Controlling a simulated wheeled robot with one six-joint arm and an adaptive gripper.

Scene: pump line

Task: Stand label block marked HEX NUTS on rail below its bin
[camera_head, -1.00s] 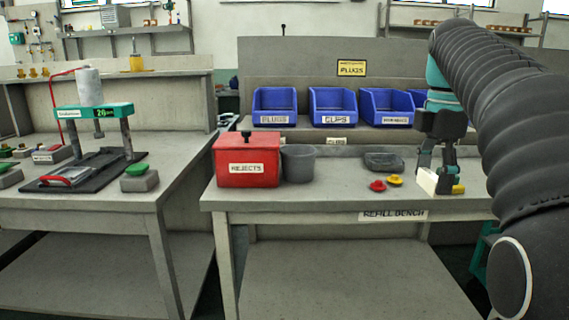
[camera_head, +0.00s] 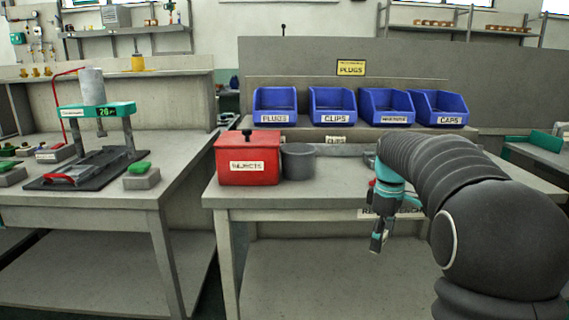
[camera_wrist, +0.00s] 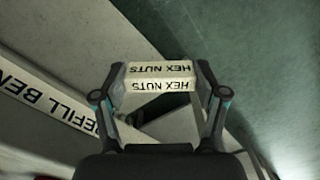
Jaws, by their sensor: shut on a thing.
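The label block (camera_wrist: 160,76) is pale and reads HEX NUTS on two faces, upside down in the wrist view. My gripper (camera_wrist: 160,80) is shut on it, one finger at each end. In the head view my gripper (camera_head: 377,245) hangs in front of the bench's front edge, and the block cannot be made out there. The blue HEX NUTS bin (camera_head: 387,108) is third from the left, its label small and blurred. The rail (camera_head: 365,149) below the bins carries a CLIPS block (camera_head: 336,140) under the CLIPS bin (camera_head: 333,107).
The PLUGS bin (camera_head: 275,106) and CAPS bin (camera_head: 438,109) flank the row. A red REJECTS box (camera_head: 248,158) and grey cup (camera_head: 298,161) stand at the left of the refill bench (camera_head: 330,190). My arm hides the bench's right side.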

